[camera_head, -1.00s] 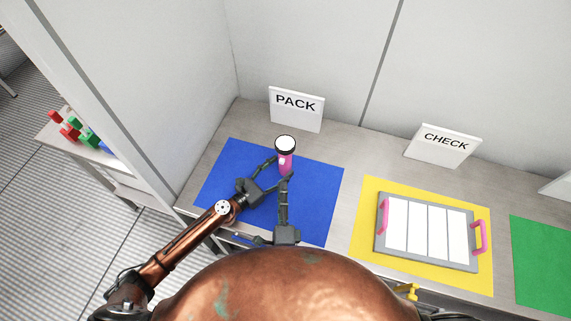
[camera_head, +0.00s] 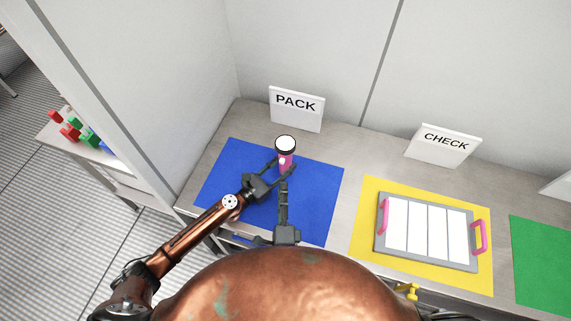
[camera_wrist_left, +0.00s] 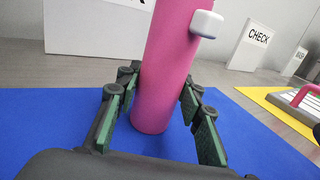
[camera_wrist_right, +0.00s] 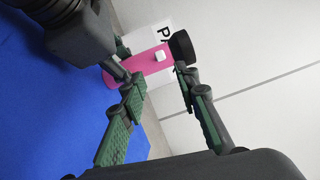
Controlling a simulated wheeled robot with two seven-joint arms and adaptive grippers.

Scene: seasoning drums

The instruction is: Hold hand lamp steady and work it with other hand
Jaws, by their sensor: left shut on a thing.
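The hand lamp (camera_head: 286,163) stands upright on the blue mat (camera_head: 320,185), a pink barrel with a black head and white round top. It has a white button (camera_wrist_left: 207,23) on its side, also visible in the right wrist view (camera_wrist_right: 160,57). My left gripper (camera_head: 280,167) is shut on the lower barrel, a finger on each side (camera_wrist_left: 163,105). My right gripper (camera_head: 283,184) is on the near side of the lamp. In the right wrist view its fingers (camera_wrist_right: 160,85) are apart and empty, with the lamp beyond the tips. I cannot tell whether the lamp is lit.
The PACK sign (camera_head: 297,108) stands behind the lamp, before the wall. To the right, a grey tray (camera_head: 427,263) with pink handles lies on a yellow mat (camera_head: 366,215), with the CHECK sign (camera_head: 443,146) behind. A green mat (camera_head: 540,250) lies at far right.

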